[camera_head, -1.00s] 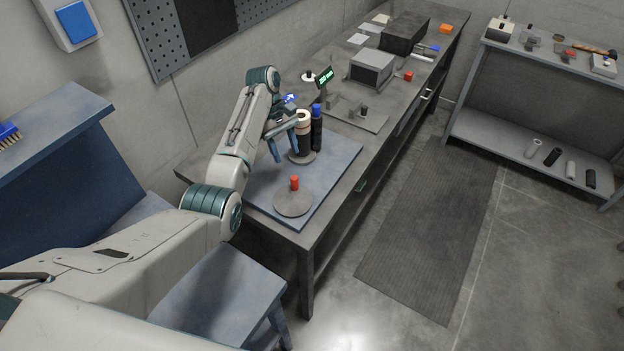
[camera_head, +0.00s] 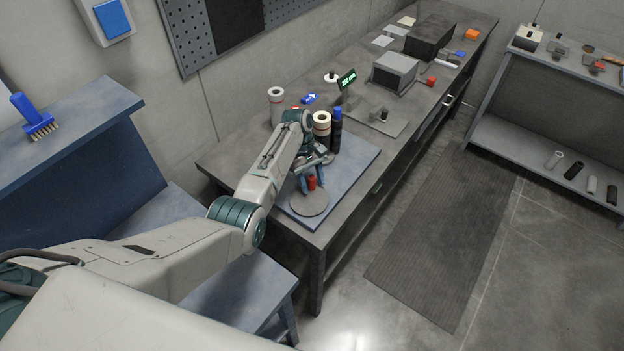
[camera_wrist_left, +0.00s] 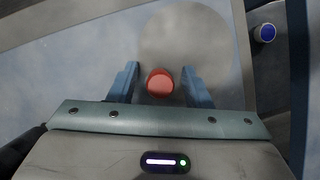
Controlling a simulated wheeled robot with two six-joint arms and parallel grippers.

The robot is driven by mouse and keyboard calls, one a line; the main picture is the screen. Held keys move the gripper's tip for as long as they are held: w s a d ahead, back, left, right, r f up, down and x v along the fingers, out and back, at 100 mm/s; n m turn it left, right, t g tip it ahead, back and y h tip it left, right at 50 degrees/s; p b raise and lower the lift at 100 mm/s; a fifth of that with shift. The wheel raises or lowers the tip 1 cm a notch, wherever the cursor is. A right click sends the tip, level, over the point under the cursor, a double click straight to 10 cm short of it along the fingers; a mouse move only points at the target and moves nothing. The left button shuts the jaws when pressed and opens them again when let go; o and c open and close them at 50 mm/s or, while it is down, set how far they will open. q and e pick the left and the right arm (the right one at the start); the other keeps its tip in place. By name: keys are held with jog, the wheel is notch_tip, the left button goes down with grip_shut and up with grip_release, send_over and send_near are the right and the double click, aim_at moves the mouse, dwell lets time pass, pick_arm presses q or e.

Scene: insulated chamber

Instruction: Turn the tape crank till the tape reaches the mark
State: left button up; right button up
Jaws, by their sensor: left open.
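The crank is a flat grey disc (camera_head: 309,205) with an upright red knob (camera_head: 312,184), on a blue board at the near end of the bench. A pale roll with a dark core (camera_head: 322,118), which looks like the tape, stands behind it. My left gripper (camera_head: 313,176) is at the red knob. In the left wrist view the red knob (camera_wrist_left: 160,84) lies between the open blue fingers (camera_wrist_left: 160,88), with a gap visible on the left. The grey disc (camera_wrist_left: 185,30) shows beyond it. I cannot make out a mark on the tape. My right gripper is out of view.
A dark blue-capped cylinder (camera_head: 336,128) stands close beside the pale roll. A small green-lit display (camera_head: 347,79) and a grey box (camera_head: 396,72) are farther along the bench. The blue board (camera_head: 355,165) is bare right of the disc.

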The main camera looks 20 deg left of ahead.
aim_at(321, 201)
pick_arm(q)
jog(key=shift+c, duration=0.3)
grip_shut()
jog(key=shift+d, duration=0.1)
jog(key=m, duration=0.1)
jog(key=d+m, duration=0.1)
jog(key=m+g+y, duration=0.1)
jog(key=m, duration=0.1)
jog(key=shift+d+r, duration=0.1)
jog(key=shift+d, duration=0.15)
jog(key=m, duration=0.1)
jog(key=d+m+y, duration=0.1)
jog(key=shift+s+m+g+p, duration=0.25)
jog(key=shift+m+g+p, duration=0.05)
jog(key=shift+m, duration=0.1)
jog(key=m, duration=0.1)
jog(key=d+m+y, duration=0.1)
jog(key=m, duration=0.1)
jog(key=shift+s+p, duration=0.3)
jog(key=shift+s, duration=0.1)
jog(key=shift+s+d+m+y, duration=0.25)
jog(key=shift+m+y, duration=0.2)
jog(key=shift+m, duration=0.55)
jog(key=shift+s+d+m+y, duration=0.1)
jog(key=shift+s+m+y, duration=0.3)
jog(key=shift+m, duration=0.6)
